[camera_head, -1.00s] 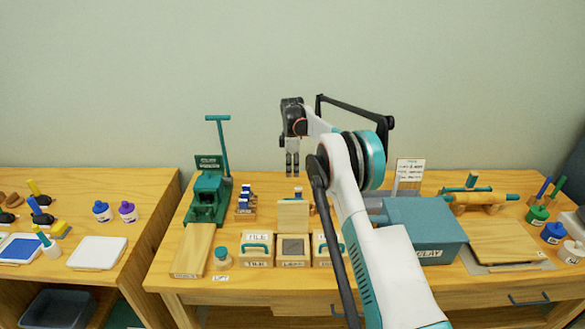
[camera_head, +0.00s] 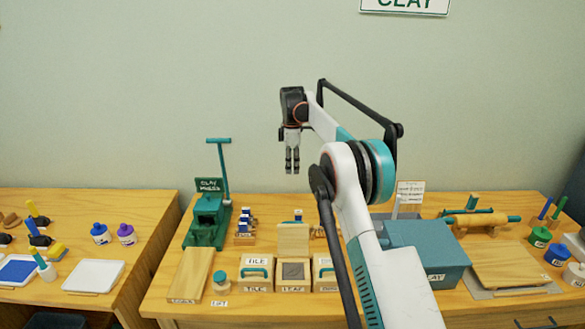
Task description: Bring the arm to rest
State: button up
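My gripper (camera_head: 292,161) points straight down and hangs in the air above the back part of the clay table (camera_head: 268,205). Its two dark fingers look nearly parallel with a narrow gap between them, and nothing shows between them. My arm (camera_head: 355,195) rises from the bottom right, bends at a teal-ringed elbow and reaches back to the gripper. The arm hides part of the right-hand tile box and the table behind it.
Below stand a green clay press (camera_head: 208,218), boxes marked tile (camera_head: 257,274) and leaf (camera_head: 292,276), a teal clay box (camera_head: 424,254) and a rolling pin (camera_head: 487,218). A second table (camera_head: 85,212) stands left across a gap. The air around my gripper is clear.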

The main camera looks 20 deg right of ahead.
jog(key=s+a+r+m+t, duration=0.2)
jog(key=s+a+r+m, duration=0.15)
jog(key=s+r, duration=0.7)
jog(key=s+a+r+m+t, duration=0.1)
jog(key=s+a+r+m, duration=0.45)
jog(key=s, duration=0.85)
jog(key=s+f+m+t, duration=0.1)
jog(key=s+f, duration=0.4)
jog(key=s, duration=0.9)
jog(key=s+f+m+t+b, duration=0.1)
jog(key=s+f+m, duration=0.3)
jog(key=s, duration=1)
jog(key=shift+a+f+t, duration=0.45)
jog(key=shift+f+t, duration=0.15)
jog(key=shift+t, duration=0.1)
